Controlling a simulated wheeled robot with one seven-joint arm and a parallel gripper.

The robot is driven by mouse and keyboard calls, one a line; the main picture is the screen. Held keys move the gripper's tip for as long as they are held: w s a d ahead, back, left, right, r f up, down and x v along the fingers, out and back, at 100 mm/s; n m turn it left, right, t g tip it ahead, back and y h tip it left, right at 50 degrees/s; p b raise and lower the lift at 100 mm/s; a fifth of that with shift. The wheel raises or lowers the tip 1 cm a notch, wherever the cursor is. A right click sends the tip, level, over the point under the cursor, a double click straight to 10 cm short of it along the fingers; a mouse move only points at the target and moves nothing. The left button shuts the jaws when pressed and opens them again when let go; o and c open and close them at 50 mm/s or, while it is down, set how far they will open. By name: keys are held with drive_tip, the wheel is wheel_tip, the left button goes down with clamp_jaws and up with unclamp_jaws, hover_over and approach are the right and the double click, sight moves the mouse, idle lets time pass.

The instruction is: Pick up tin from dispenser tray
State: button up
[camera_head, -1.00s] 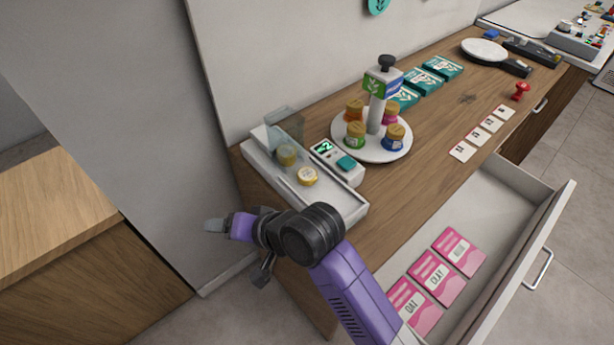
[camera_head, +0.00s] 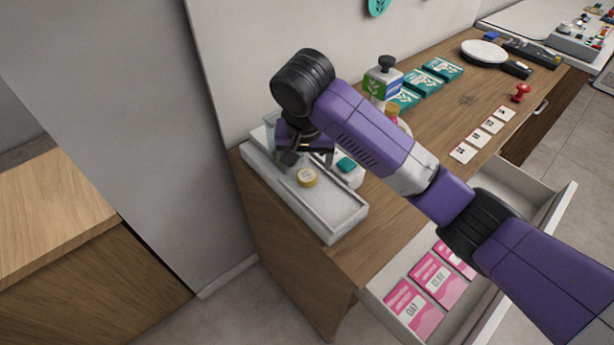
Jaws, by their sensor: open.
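The tin (camera_head: 307,178) is a small round yellow-gold tin with a pale lid. It sits in the white dispenser tray (camera_head: 340,221) at the counter's left end. My gripper (camera_head: 309,160) is open and points down just above and behind the tin, over the tray. I cannot tell whether its fingers touch the tin. My gripper and arm hide most of the clear dispenser box (camera_head: 270,141) and part of the small display unit with a teal button (camera_head: 346,165).
Teal boxes (camera_head: 441,69), white cards (camera_head: 463,153) and a red stamp (camera_head: 521,93) lie on the counter. An open drawer (camera_head: 544,205) with pink packets (camera_head: 438,279) juts out at the front.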

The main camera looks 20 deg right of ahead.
sight(307, 175)
drive_tip(key=p+x, duration=0.1)
drive_tip(key=x, duration=0.5)
drive_tip(key=shift+a, duration=0.1)
drive_tip(key=shift+c, duration=0.2)
drive_tip(key=c, duration=1.4)
